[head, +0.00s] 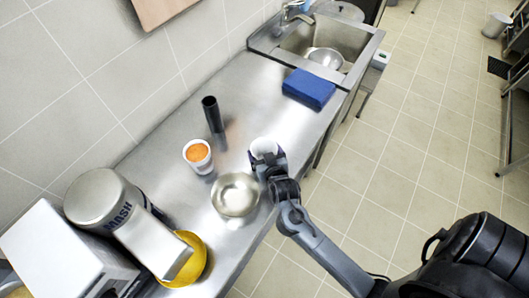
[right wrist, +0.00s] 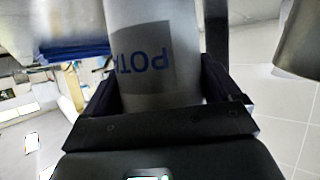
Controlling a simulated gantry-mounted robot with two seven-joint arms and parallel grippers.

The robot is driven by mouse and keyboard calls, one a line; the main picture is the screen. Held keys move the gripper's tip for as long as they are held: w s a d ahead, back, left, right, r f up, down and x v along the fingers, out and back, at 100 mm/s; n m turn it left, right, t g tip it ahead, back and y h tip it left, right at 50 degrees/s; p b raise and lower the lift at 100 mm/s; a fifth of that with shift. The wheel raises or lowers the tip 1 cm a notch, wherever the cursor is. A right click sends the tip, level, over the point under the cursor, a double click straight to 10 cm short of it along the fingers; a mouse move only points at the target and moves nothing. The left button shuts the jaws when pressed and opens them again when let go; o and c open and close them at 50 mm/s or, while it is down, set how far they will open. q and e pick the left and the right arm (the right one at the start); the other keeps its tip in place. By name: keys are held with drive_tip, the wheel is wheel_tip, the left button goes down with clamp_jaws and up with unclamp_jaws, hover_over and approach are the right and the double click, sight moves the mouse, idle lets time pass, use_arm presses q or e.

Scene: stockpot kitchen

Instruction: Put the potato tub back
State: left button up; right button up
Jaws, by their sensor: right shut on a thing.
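The potato tub (head: 263,147) is a small pale tub near the front edge of the steel counter. In the right wrist view the tub (right wrist: 152,62) is a grey cylinder with blue letters "POT", upside down in the picture. My right gripper (head: 268,161) is shut on it, with a dark finger on each side in the right wrist view (right wrist: 165,90). I cannot tell whether the tub touches the counter or is held just above it. My left gripper is not in view.
On the counter (head: 180,135) are an orange-filled cup (head: 198,154), a black cylinder (head: 212,114), a metal bowl (head: 236,195), a blue folded cloth (head: 309,88), a yellow bowl (head: 198,265) and a large "MASH" machine (head: 100,200). A sink (head: 345,38) is at the far end.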

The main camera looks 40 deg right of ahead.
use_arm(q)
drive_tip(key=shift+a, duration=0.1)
use_arm(e)
drive_tip(key=shift+f, duration=0.1)
drive_tip(key=o, duration=1.1)
